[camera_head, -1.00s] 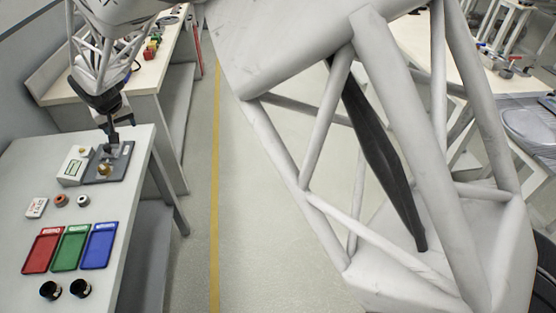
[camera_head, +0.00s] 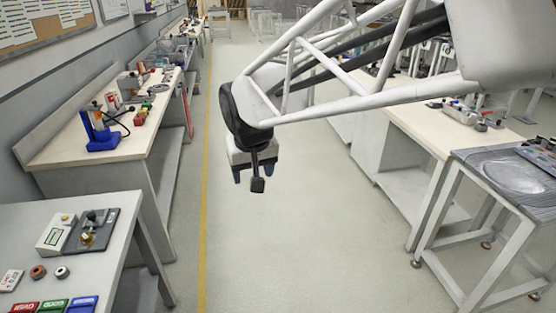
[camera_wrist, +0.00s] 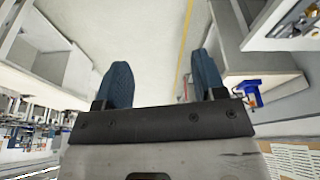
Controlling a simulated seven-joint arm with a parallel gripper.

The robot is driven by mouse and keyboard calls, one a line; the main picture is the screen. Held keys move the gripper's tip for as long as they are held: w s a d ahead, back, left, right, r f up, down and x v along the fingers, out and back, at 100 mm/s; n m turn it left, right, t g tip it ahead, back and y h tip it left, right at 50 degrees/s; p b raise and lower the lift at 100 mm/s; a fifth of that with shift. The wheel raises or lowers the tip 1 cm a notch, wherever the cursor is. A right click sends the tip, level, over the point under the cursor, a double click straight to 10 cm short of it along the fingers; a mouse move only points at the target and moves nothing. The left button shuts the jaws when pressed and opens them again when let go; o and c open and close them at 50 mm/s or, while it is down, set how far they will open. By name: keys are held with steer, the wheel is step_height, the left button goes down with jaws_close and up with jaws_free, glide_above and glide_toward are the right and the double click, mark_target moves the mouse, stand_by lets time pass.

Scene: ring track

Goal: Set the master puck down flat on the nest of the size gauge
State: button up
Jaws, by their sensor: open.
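The size gauge (camera_head: 78,248) is a dark plate with a small upright on it, on the grey table at the lower left of the head view. A small brass-coloured round piece (camera_head: 87,239) is on the plate beside the upright. It may be the master puck, but it is too small to tell whether it lies flat on the nest. My gripper (camera_head: 254,176) hangs over the aisle floor, well right of the gauge. In the wrist view, its two blue fingers (camera_wrist: 163,76) are apart with nothing between them.
A red-brown ring (camera_head: 38,272), a steel-coloured ring (camera_head: 62,272) and a white label block (camera_head: 10,280) lie nearer. Red, green and blue trays (camera_head: 54,305) are at the bottom edge. The aisle is clear.

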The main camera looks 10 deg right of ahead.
steer(key=s+d+f+m, duration=0.1)
steer(key=s+d, duration=0.5)
steer(key=s, duration=0.4)
steer(key=s+d+f, duration=0.1)
steer(key=s+d, duration=0.5)
steer(key=s, duration=0.4)
steer(key=shift+d+f+m+g, duration=0.25)
steer(key=shift+d+m+g, duration=0.05)
steer(key=shift+m, duration=0.1)
